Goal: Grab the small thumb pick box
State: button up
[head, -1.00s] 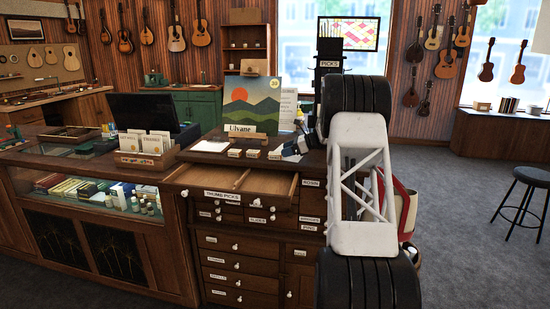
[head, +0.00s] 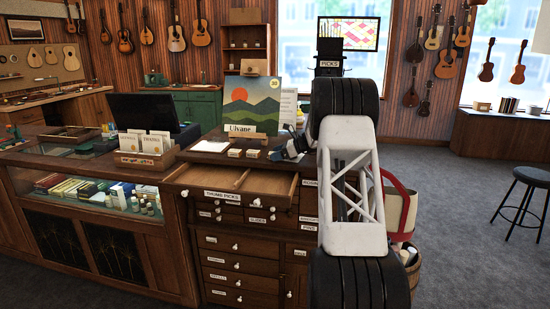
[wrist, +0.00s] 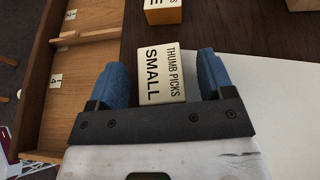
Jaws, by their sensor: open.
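The small thumb pick box (wrist: 162,75) is white-topped, with "THUMB PICKS SMALL" in dark letters, and stands on the dark wooden cabinet top. In the wrist view it lies between the two blue fingers of my gripper (wrist: 161,68). In the head view my gripper (head: 281,152) is low over the counter's right part and hides this box.
Two similar boxes stand to the left, the nearer one (head: 252,153) close to my gripper; one box (wrist: 163,12) shows at the wrist view's top. An open, divided drawer (head: 232,181) juts out below. A poster (head: 250,103) stands behind.

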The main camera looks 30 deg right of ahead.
jog(key=shift+c, duration=0.4)
jog(key=c, duration=0.9)
jog(key=shift+r, duration=0.1)
jog(key=shift+r, duration=1.65)
jog(key=s+a, duration=0.3)
jog(key=s, duration=0.4)
jog(key=s+a+r, duration=0.1)
jog(key=s+a, duration=0.3)
jog(key=s, duration=0.3)
jog(key=shift+r, duration=0.25)
jog(key=shift+s+a, duration=0.1)
jog(key=shift+a, duration=0.05)
